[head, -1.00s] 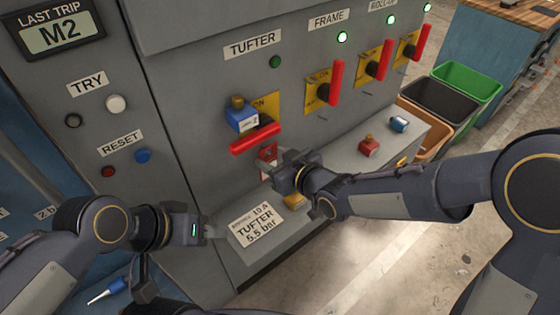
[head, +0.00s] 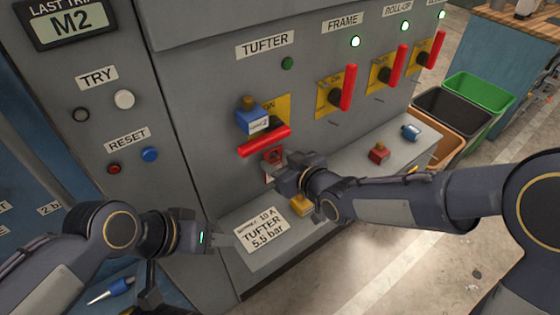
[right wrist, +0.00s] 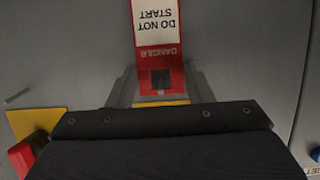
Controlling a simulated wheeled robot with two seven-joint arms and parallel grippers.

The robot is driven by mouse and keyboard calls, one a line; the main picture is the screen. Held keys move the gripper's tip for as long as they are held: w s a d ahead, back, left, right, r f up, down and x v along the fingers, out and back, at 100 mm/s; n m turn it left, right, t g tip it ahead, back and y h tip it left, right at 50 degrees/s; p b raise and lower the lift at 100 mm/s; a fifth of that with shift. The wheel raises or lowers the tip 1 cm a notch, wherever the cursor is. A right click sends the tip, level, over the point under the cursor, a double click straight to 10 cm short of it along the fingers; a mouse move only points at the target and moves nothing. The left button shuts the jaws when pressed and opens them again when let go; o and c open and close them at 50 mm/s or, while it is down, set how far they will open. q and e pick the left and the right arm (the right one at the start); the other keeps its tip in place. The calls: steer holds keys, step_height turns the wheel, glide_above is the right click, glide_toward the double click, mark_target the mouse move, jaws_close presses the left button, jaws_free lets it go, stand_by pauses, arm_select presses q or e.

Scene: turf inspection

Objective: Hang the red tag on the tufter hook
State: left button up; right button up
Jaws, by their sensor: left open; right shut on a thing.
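The red tag (right wrist: 157,75) has a white DO NOT START field and appears upside down in the right wrist view. My right gripper (right wrist: 160,90) is shut on its end with the dark slot. In the head view the tag (head: 272,158) is just below the horizontal red TUFTER handle (head: 264,141), close to the grey panel. My right gripper (head: 282,171) holds it from the right. The tufter hook is not visible; tag and gripper cover that area, and I cannot tell whether they touch. My left gripper (head: 224,238) is open and empty beside the TUFTER placard (head: 262,231).
A blue padlock (head: 253,121) sits on the TUFTER switch above the handle. The FRAME switch (head: 347,87) has an upright red handle. A red padlock (head: 378,153), a blue item (head: 411,132) and a yellow item (head: 301,204) sit on the ledge.

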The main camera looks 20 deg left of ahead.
steer(key=o, duration=1.1)
steer(key=shift+c, duration=0.2)
